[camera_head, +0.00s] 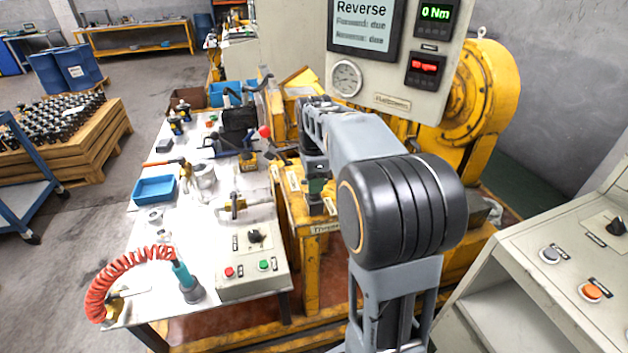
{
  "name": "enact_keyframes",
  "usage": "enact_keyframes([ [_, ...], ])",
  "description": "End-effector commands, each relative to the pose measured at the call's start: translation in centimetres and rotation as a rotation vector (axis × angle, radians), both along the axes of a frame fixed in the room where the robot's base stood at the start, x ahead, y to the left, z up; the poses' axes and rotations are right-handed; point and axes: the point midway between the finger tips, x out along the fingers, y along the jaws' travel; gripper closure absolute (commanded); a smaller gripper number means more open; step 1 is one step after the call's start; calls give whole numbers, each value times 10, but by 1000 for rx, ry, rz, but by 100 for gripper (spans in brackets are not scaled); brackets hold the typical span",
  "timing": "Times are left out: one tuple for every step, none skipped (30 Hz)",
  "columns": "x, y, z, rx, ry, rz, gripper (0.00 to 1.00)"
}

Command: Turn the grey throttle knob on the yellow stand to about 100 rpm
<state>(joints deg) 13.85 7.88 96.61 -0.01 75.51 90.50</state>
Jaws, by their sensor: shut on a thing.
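The yellow stand (310,262) is in the middle of the view, with a small label plate on its front edge. My gripper (316,203) points down at the top of this stand and is shut on the grey throttle knob. The knob itself is mostly hidden by the fingers, so its angle cannot be read. The red readout (425,69) on the grey panel above shows a value in rpm, too blurred for me to read. The green readout (435,14) shows 0 Nm.
A screen (366,24) reads "Reverse" above a round gauge (346,78). A white workbench (170,248) at left holds a blue tray (154,189), tools, a coiled red hose (118,262) and a control box (248,289). A grey console (545,290) stands at right.

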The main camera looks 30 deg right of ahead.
Motion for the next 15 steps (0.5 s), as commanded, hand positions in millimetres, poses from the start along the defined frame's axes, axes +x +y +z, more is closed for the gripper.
enact_keyframes([
  [0, 0, 0, 0, 0, 2, 95],
  [0, 0, 1, 0, 0, 8, 95],
  [0, 0, 2, 0, 0, 23, 95],
  [0, 0, 3, 0, 1, 37, 95],
  [0, 0, 3, 0, 1, 52, 95],
  [0, 0, 2, 0, 1, 65, 95],
  [0, 0, 1, 0, 1, 68, 95],
  [0, 0, 0, 0, 0, 67, 95],
  [0, 0, 0, 0, 0, 67, 95],
  [0, 0, 0, 0, 0, 67, 95],
  [0, 0, 0, 0, 0, 66, 95],
  [0, 0, 0, 0, -1, 66, 95],
  [0, 0, 0, 0, -1, 66, 69],
  [0, 0, 0, 0, -1, 66, 66],
  [0, 0, 0, 0, -1, 66, 62],
])
